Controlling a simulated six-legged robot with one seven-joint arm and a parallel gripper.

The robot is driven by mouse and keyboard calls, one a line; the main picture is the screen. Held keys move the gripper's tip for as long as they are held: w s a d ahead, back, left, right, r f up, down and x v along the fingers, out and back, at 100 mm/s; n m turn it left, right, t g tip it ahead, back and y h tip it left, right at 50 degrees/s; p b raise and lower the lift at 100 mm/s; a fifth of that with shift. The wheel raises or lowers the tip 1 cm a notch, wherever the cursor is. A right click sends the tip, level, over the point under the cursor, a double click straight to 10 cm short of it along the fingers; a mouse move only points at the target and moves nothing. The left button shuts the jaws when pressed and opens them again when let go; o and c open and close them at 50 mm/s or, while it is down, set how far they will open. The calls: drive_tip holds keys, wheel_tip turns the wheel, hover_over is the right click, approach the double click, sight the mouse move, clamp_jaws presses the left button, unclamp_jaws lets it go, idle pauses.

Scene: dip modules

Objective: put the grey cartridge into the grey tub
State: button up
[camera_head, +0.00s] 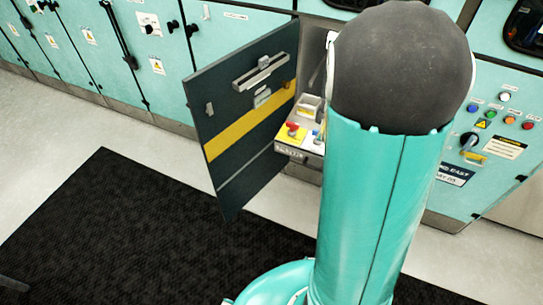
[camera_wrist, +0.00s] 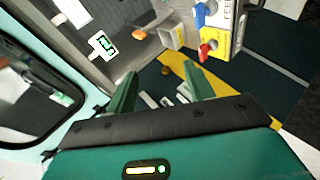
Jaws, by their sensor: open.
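My gripper (camera_wrist: 160,72) is open in the wrist view, with its two green fingers apart and nothing visibly held between them. A small grey open-topped box (camera_wrist: 170,37), which may be the grey tub, sits beyond the fingertips. It also appears on the drawer-like panel in the head view (camera_head: 309,106), just left of my arm. I cannot pick out the grey cartridge for certain in either view. My own arm hides part of the cabinet opening and my gripper in the head view.
A dark cabinet door (camera_head: 240,115) with a yellow stripe stands open left of my arm. The panel beside the box carries a red knob (camera_wrist: 207,47) and a blue knob (camera_wrist: 211,8). Teal cabinets (camera_head: 130,50) line the back. A black mat (camera_head: 120,230) covers clear floor.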

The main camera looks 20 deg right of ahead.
drive_tip(key=s+a+r+m+y, duration=0.25)
drive_tip(key=a+r, duration=0.45)
drive_tip(key=a, duration=0.4)
drive_tip(key=s+a+r+m+g+y, duration=0.2)
drive_tip(key=s+a+r, duration=0.2)
drive_tip(key=s+a, duration=0.4)
drive_tip(key=s+a+r+m+g+y, duration=0.1)
drive_tip(key=s+a+r+m+g, duration=0.1)
drive_tip(key=s+a, duration=0.5)
wheel_tip(320, 180, up, 2)
drive_tip(key=shift+s+a+r+m+y, duration=0.2)
drive_tip(key=shift+s+a+m+y, duration=0.15)
drive_tip(key=shift+a+m, duration=0.4)
drive_tip(key=shift+d, duration=0.25)
